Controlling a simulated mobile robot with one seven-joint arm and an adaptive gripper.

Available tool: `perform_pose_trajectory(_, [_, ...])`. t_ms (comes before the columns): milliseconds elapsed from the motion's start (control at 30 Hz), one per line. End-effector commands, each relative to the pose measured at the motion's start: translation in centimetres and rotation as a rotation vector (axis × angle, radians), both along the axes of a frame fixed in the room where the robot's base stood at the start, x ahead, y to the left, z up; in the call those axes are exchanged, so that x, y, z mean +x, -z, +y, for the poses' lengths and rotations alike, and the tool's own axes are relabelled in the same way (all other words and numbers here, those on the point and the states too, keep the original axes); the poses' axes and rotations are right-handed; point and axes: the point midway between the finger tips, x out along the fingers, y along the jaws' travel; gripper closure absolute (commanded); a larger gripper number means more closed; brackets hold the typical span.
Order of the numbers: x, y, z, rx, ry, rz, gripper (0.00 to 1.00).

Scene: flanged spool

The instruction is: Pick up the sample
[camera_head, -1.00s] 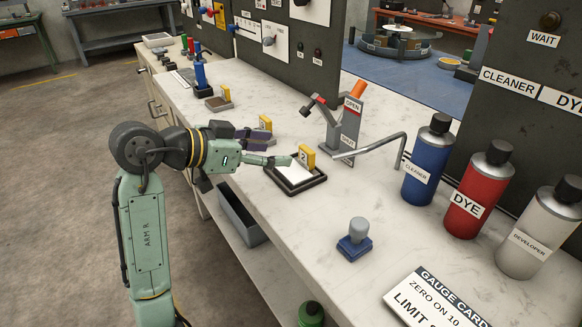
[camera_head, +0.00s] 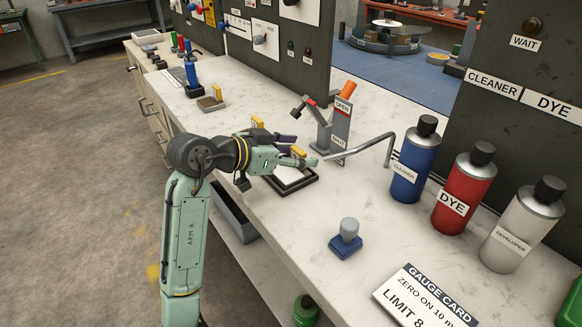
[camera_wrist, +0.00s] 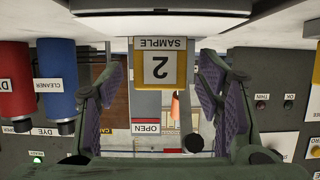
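A yellow marker (camera_head: 298,151) stands at the back of a dark-rimmed tray (camera_head: 296,188) with a white inside. In the wrist view, which looks upside down, the yellow-framed marker (camera_wrist: 160,67) reads "SAMPLE 2". My gripper (camera_head: 308,163) is over the tray, close in front of the marker, and hides part of both. In the wrist view my gripper (camera_wrist: 160,100) is open, its two purple-padded fingers wide apart with the marker seen between them. I see no contact with it. I cannot make out a separate sample piece in the tray.
A bent grey pipe (camera_head: 365,149) and a lever stand labelled OPEN and SHUT (camera_head: 341,120) are just behind and right. Blue (camera_head: 414,160), red (camera_head: 463,190) and white bottles (camera_head: 523,225) stand at the right. A blue-based stamp (camera_head: 346,243) stands nearer; bare bench lies around it.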

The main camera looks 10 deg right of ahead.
Motion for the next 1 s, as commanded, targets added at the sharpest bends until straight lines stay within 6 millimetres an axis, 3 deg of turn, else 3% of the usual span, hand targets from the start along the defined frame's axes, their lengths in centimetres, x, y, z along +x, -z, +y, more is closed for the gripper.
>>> perform_pose_trajectory(900, [-0.03,-0.05,0.05,0.0,0.0,0.0,1.0])
perform_pose_trajectory(1000, [-0.03,-0.05,0.05,0.0,0.0,0.0,1.0])
